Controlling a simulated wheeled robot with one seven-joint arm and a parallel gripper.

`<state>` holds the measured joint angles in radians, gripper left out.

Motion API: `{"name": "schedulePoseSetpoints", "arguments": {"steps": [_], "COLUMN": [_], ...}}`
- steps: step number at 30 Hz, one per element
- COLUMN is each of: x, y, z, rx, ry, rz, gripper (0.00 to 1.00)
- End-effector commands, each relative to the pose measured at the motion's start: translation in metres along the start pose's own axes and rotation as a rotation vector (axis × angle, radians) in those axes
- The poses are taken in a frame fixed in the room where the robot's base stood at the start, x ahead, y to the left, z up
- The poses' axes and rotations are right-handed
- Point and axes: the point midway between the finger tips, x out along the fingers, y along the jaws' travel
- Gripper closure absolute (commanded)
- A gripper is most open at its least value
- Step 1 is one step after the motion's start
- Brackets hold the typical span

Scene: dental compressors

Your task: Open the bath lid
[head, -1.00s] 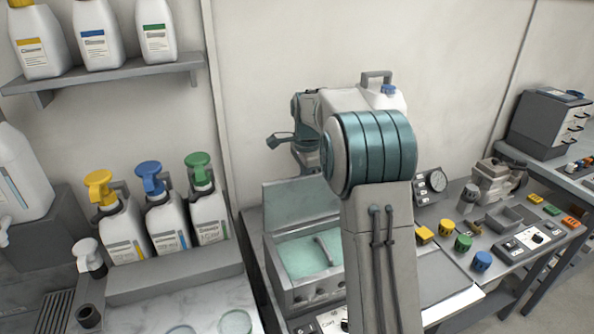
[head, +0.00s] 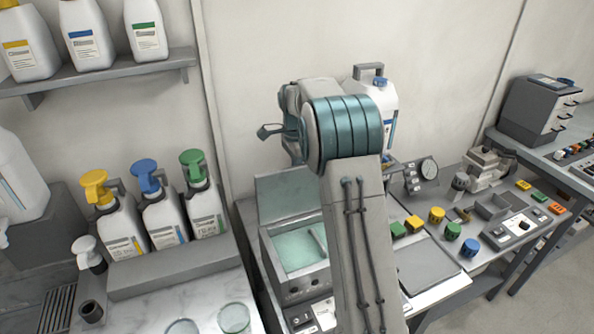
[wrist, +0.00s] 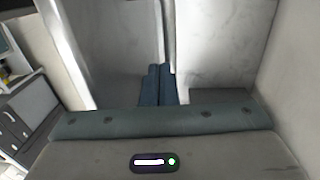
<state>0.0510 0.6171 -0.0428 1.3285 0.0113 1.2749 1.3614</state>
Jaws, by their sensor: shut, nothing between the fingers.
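The bath (head: 296,284) is a grey box with a control front, left of my arm's upright link in the head view. Its top shows a pale green surface with a grey bar on it. A flat grey-green panel (head: 285,196) stands upright along its back edge; I cannot tell whether this panel or the green surface is the lid. My gripper (wrist: 158,70) is shut and empty in the wrist view, its teal fingers together before pale surfaces. In the head view my gripper (head: 270,131) is small, above and behind the bath, apart from it.
A white jug (head: 386,112) stands behind my arm. Pump bottles (head: 164,215) stand left of the bath. Coloured knobs (head: 453,231), a gauge (head: 429,169) and a grey tray (head: 494,206) occupy the right bench. A bare grey plate (head: 428,268) lies right of my arm.

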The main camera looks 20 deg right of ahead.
Motion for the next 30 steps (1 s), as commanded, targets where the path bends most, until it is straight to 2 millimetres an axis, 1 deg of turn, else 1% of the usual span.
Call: {"name": "schedulePoseSetpoints", "arguments": {"steps": [1, 5, 15, 20, 22, 26, 29, 30], "x": [-0.007, -0.023, -0.074, -0.09, -0.096, -0.107, -0.115, -0.118], "y": [0.001, 0.003, 0.01, 0.013, 0.017, 0.036, 0.06, 0.071], "z": [0.0, 0.0, -0.002, -0.002, -0.001, 0.005, 0.013, 0.016], "rx": [0.0, 0.001, 0.002, 0.0, -0.014, -0.098, -0.209, -0.26], "ry": [0.0, 0.001, 0.001, 0.002, 0.001, 0.003, 0.009, 0.013], "rz": [-0.002, -0.003, -0.003, -0.007, -0.01, -0.036, -0.069, -0.083], "gripper": [1.0, 1.0, 1.0, 1.0, 1.0, 1.0, 1.0, 1.0]}}
